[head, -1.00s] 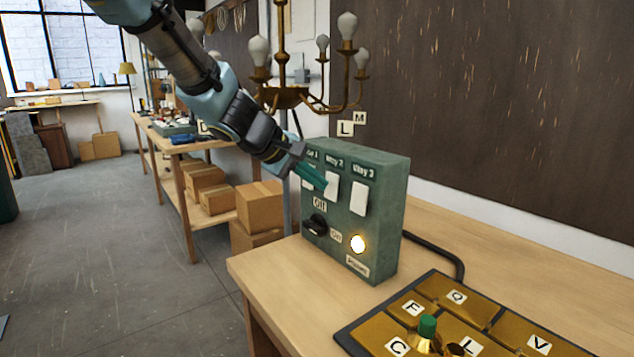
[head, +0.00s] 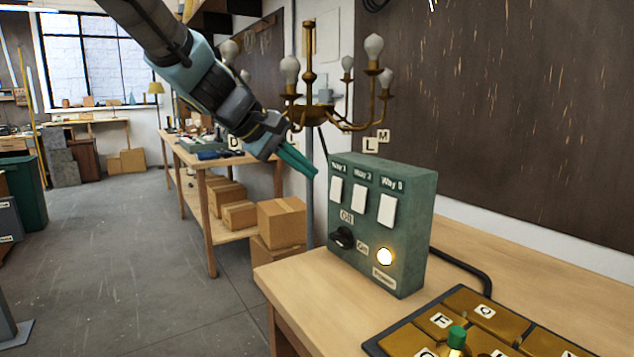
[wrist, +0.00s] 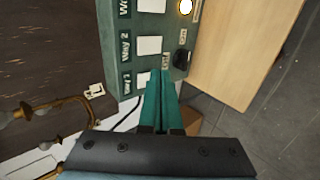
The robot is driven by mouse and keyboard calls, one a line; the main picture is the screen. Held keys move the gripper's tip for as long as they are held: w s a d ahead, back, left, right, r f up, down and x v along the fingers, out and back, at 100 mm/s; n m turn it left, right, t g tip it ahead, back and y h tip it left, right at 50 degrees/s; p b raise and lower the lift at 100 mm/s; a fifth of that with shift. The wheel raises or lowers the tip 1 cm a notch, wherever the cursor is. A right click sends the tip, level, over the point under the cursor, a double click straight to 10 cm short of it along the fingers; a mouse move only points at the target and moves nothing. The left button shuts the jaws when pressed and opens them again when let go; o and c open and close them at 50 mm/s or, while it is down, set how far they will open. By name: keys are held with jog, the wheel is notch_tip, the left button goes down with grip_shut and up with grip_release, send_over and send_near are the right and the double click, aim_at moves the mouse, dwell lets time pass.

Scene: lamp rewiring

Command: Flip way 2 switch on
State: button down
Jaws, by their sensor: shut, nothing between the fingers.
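The green switch box (head: 411,250) stands upright on the wooden bench. Its face has three white switches in a row under labels Way 1, Way 2 and Way 3. The Way 2 switch (head: 359,198) is the middle one; it also shows in the wrist view (wrist: 149,45). The Way 1 switch (head: 336,190) is on its left and the Way 3 switch (head: 387,209) on its right. My gripper (head: 314,170) is shut and empty, its green fingers left of the box's upper left edge, apart from the Way 2 switch. I cannot tell the switch's position.
A black knob (head: 342,238) and a lit round lamp (head: 385,256) sit low on the box face. A brass chandelier (head: 320,114) hangs behind. Brass lettered plates (head: 480,320) lie at the front right. Cardboard boxes (head: 281,222) stand beyond the bench.

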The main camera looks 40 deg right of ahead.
aim_at(357, 210)
jog(key=shift+a+r, duration=0.25)
notch_tip(357, 210, down, 6)
jog(key=a+n+h+b, duration=0.2)
jog(key=n+h+b, duration=0.1)
jog(key=n, duration=1.5)
jog(key=shift+a+b, duration=0.3)
jog(key=shift+b, duration=0.1)
jog(key=shift+d+f, duration=0.15)
jog(key=x, duration=0.4)
jog(key=r+p+x, duration=0.1)
jog(key=x, duration=0.4)
jog(key=p+x, duration=0.1)
jog(key=x, duration=0.3)
jog(key=shift+s+d+r, duration=0.15)
jog(key=shift+d, duration=0.45)
